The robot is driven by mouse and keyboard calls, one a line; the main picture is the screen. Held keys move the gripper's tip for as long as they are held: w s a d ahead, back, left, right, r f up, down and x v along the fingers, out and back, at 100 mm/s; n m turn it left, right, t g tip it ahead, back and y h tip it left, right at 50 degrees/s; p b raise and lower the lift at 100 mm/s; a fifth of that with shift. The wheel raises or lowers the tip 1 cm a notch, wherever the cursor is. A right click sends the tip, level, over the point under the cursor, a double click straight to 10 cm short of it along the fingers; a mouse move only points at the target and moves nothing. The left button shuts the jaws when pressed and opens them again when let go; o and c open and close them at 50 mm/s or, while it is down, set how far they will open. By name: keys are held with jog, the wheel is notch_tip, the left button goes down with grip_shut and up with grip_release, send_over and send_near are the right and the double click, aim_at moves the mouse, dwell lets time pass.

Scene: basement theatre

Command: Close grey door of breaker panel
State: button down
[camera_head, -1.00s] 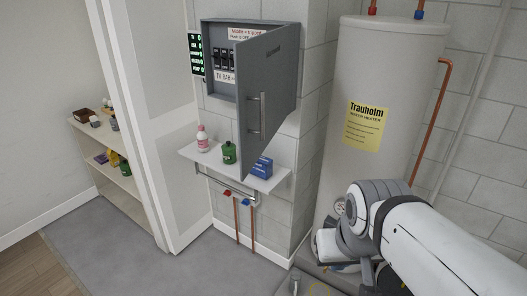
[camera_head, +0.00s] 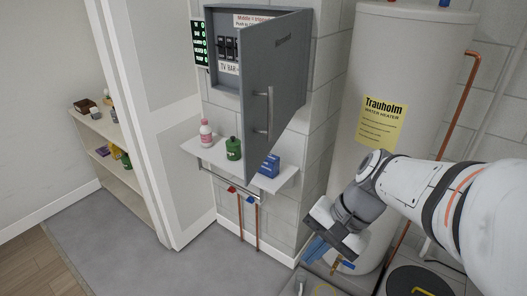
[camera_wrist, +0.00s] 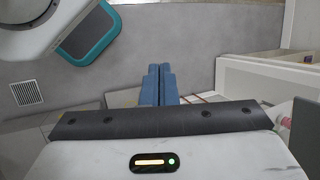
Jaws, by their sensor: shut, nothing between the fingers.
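The grey breaker panel (camera_head: 224,88) is mounted on the block wall. Its grey door (camera_head: 283,72) is hinged on the right and swung open toward me, with a vertical bar handle (camera_head: 270,113) near its free edge. Black breaker switches and labels show inside. My gripper (camera_head: 315,250) is below and to the right of the door, apart from it and in front of the water heater, pointing down. In the wrist view its blue fingers (camera_wrist: 158,85) are together and empty. The door's handle is not seen in the wrist view.
A white shelf (camera_head: 206,152) under the panel holds a pink-and-white bottle (camera_head: 206,134), a green bottle (camera_head: 233,149) and a blue box (camera_head: 269,166). The water heater (camera_head: 378,65) stands right of the panel, with copper pipes. Grey floor in front of the shelf is clear.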

jog(key=w+a+m+y+b, duration=0.1)
jog(key=w+a+m+y, duration=0.1)
jog(key=w+m+y, duration=0.4)
jog(key=m+t+y+b, duration=0.2)
jog(key=m+t+y, duration=0.4)
jog(key=m, duration=0.4)
send_near(256, 171)
jog(key=shift+t+h, duration=0.3)
jog(key=shift+t, duration=0.2)
jog(key=p+x, duration=0.3)
jog(key=x, duration=0.4)
jog(key=shift+s+r+p, duration=0.1)
jog(key=shift+s+p, duration=0.1)
jog(key=shift+p, duration=0.15)
